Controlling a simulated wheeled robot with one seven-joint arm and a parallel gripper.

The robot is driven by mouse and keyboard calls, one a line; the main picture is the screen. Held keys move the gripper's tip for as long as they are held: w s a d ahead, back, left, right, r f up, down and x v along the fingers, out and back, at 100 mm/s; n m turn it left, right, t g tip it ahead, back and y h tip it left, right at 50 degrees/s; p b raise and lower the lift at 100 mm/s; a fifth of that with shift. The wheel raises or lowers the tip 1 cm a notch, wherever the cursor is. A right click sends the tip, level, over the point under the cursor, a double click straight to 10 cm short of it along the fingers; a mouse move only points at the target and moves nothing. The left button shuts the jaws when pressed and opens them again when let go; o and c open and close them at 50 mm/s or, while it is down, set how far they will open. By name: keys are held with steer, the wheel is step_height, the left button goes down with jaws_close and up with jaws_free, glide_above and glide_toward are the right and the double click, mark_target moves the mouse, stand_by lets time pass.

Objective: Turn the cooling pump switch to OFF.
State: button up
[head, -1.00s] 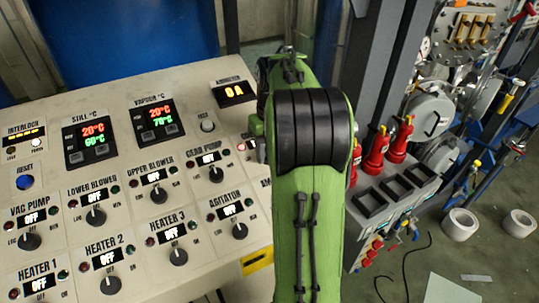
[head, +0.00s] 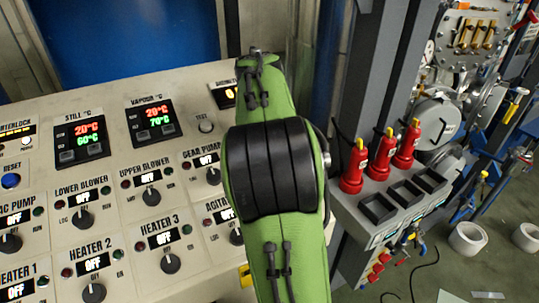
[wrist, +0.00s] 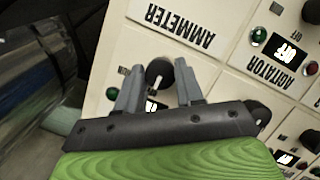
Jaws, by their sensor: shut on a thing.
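In the wrist view my gripper (wrist: 158,84) has its two grey fingers on either side of a black rotary knob (wrist: 158,71) on the cream panel, shut on it. No cooling pump label is readable in either view.
The head view shows other knobs close by, including the gear pump knob (head: 213,176) and heater 3 knob (head: 170,263). In the wrist view the agitator display (wrist: 283,48) is right of the gripper. A grey rack (head: 400,212) with red cylinders (head: 383,155) stands right of the panel.

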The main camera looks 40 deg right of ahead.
stand_by(0.4)
steer(key=o, duration=1)
steer(key=shift+o, duration=0.2)
steer(key=shift+r, duration=0.1)
step_height(320, 180, up, 15)
steer(key=a+p, duration=0.2)
steer(key=p, duration=0.3)
steer(key=shift+s+a+r, duration=0.15)
steer(key=shift+a, duration=0.25)
